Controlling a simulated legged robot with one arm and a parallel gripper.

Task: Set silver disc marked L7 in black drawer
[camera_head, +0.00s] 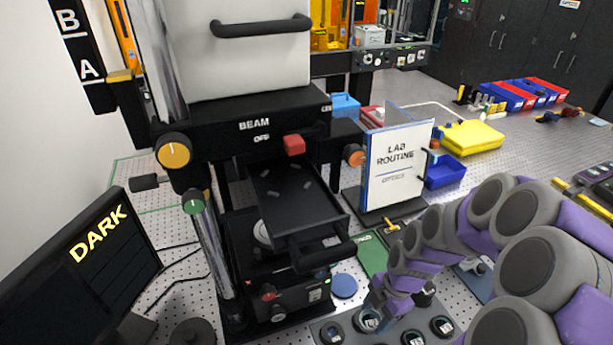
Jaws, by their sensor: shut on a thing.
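The black drawer (290,193) is pulled out below the BEAM housing, with a few small pads on its otherwise bare floor and a handle at its front. My gripper (378,306) is low at the dark disc rack in front and to the right of the drawer. It is shut on a silver disc (367,321) at one of the rack's round places. The disc's marking is too small to read, and I cannot tell whether it is still seated or slightly lifted. My arm partly hides the rack.
The disc rack (389,336) has other round places. A LAB ROUTINE board (395,165) stands right of the drawer. A red knob (293,144) juts out above the drawer. A blue round pad (344,286) and green card (372,254) lie between drawer and rack. A DARK screen (95,270) stands left.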

